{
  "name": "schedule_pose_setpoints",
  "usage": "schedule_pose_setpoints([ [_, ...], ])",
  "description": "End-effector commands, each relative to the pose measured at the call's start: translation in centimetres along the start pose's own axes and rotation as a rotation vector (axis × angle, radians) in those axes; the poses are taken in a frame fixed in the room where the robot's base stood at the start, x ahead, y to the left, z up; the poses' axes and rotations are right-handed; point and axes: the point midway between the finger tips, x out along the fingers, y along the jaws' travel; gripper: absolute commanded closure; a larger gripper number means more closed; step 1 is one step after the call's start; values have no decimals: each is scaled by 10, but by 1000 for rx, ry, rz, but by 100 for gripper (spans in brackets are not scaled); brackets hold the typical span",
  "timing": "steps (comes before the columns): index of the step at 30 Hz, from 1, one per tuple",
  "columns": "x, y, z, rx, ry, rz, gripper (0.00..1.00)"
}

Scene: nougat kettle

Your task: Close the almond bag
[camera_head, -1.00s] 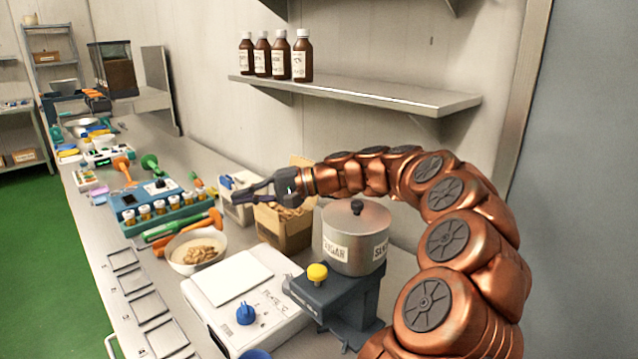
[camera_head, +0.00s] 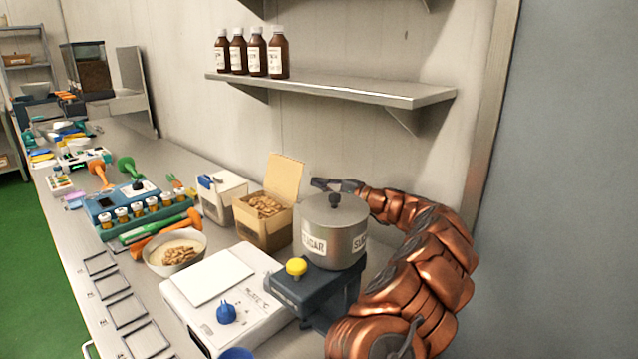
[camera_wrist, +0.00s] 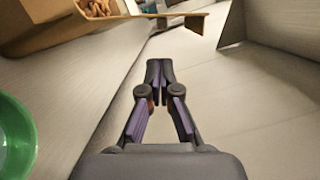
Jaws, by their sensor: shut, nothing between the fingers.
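The almond bag shows as a brown cardboard box (camera_head: 262,232) full of almonds (camera_head: 266,205) on the bench. Its one visible flap (camera_head: 285,177) stands up and open at the back right side. In the wrist view, the box (camera_wrist: 40,38) is at the upper left, with the flap (camera_wrist: 150,22) reaching out to the right. My gripper (camera_head: 322,184) is to the right of the flap, behind the sugar pot, apart from the box. The wrist view shows its fingers (camera_wrist: 158,66) together and empty.
A metal sugar pot (camera_head: 325,240) on a dark stand is close to the box's right. A white carton (camera_head: 222,200) stands to its left and a bowl of almonds (camera_head: 175,253) in front. The wall shelf (camera_head: 330,88) with brown bottles is above. A green round object (camera_wrist: 15,140) shows in the wrist view.

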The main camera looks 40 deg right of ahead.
Motion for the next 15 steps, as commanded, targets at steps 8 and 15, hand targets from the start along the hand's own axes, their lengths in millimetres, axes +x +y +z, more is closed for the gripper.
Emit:
schedule_pose_setpoints([
  [8, 48, -2, 2, -1, -3, 2, 100],
  [15, 68, -2, 2, -1, -3, 0, 100],
])
